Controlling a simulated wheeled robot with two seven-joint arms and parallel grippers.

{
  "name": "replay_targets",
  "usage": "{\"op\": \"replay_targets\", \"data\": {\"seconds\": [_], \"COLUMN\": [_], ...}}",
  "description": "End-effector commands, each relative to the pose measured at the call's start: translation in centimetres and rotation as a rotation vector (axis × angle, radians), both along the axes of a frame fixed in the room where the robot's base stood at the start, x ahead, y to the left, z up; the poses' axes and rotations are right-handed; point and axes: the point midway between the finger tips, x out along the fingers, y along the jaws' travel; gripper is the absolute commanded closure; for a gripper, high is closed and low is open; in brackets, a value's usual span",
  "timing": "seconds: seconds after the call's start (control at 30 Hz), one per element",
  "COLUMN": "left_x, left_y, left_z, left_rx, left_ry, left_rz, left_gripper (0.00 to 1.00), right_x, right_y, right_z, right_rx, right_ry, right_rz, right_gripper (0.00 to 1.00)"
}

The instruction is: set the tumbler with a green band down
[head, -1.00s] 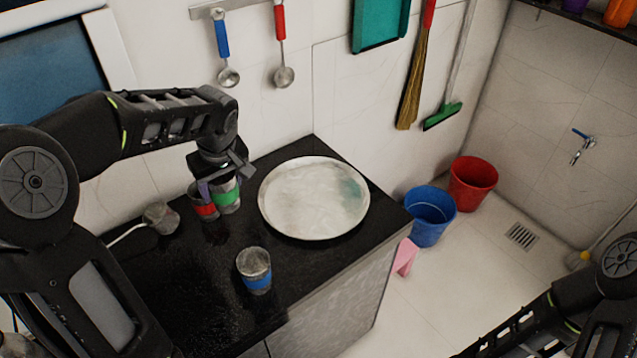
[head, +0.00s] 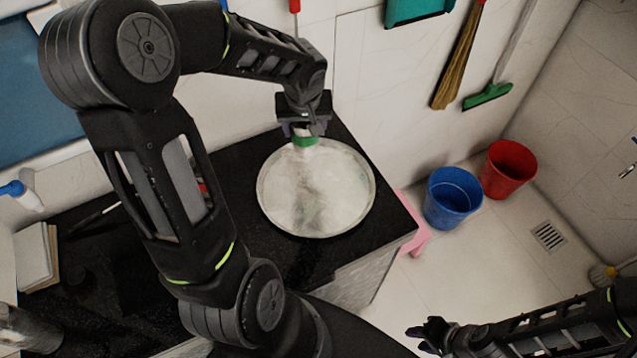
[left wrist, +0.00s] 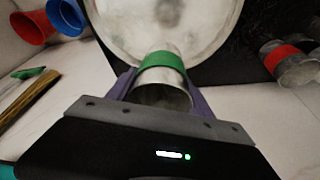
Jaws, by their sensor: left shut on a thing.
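The tumbler with a green band (head: 306,142) is at the back edge of the round metal tray (head: 335,200) in the head view. My left gripper (head: 304,129) is shut on it. In the left wrist view the tumbler (left wrist: 162,76) sits between the purple fingers, its open mouth facing the camera, with the tray (left wrist: 205,42) beyond. I cannot tell whether the tumbler touches the tray. My right gripper (head: 428,335) is low at the front, over the floor, away from the counter; its jaw opening is unclear.
A red-banded tumbler (left wrist: 290,62) stands on the black counter (head: 235,165), mostly hidden by my left arm in the head view. A blue bucket (head: 452,198) and a red bucket (head: 508,170) stand on the floor to the right. The tray's middle holds no object.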

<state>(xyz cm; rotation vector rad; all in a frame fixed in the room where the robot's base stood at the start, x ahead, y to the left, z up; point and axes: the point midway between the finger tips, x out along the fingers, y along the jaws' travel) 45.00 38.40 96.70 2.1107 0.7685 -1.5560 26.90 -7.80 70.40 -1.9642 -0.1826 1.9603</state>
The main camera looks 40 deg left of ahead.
Motion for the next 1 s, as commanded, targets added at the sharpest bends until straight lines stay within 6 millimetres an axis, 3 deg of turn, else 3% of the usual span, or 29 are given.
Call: {"op": "replay_targets", "data": {"seconds": [0.37,0.77,1.0], "left_x": [0.0,0.0,-0.1], "left_y": [0.0,0.0,0.0], "left_z": [-4.9,-5.4,-9.3], "left_rx": [-0.001,0.000,-0.002], "left_ry": [0.002,0.000,0.003], "left_rz": [0.001,0.001,0.002], "left_gripper": [0.82,0.82,0.82], "right_x": [0.3,0.4,0.6], "right_y": [0.2,0.3,0.4], "right_z": [-2.8,-2.9,-5.2], "right_rx": [0.007,0.008,0.014], "right_ry": [-0.012,-0.014,-0.022], "right_rz": [0.002,0.003,0.004], "right_gripper": [0.68,0.68,0.68]}}
